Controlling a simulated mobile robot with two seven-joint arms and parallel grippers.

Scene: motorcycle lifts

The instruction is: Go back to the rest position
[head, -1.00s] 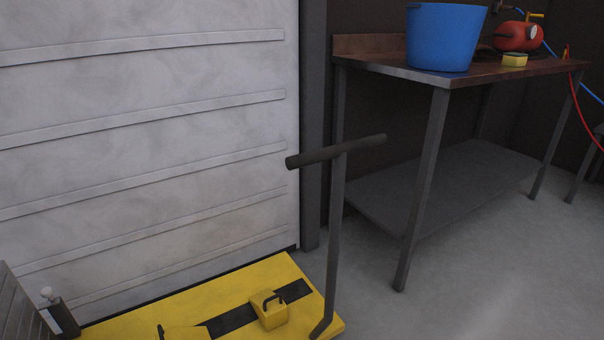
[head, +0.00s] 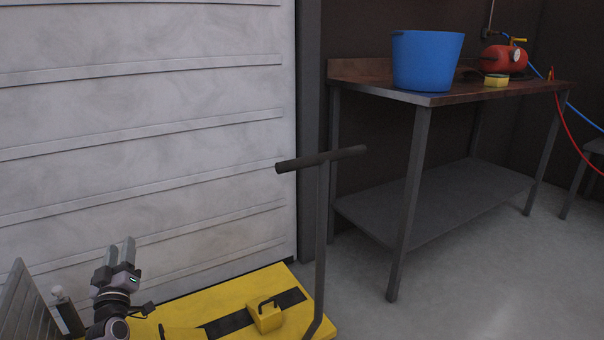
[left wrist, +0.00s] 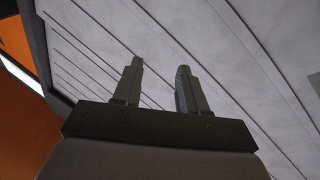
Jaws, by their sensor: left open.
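My left gripper (head: 121,252) is at the lower left of the head view, with its fingers pointing up in front of the pale ribbed door. In the left wrist view the same gripper (left wrist: 160,88) shows two fingers apart with nothing between them, and the ribbed door (left wrist: 220,50) behind. My right gripper is in neither view.
A yellow lift platform (head: 215,300) with a yellow block (head: 264,315) and a dark T-handle (head: 321,159) stands below. At the right is a workbench (head: 440,97) with a blue bucket (head: 426,60), a sponge (head: 496,80) and a red tank (head: 502,58). Open floor (head: 455,290) lies at the lower right.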

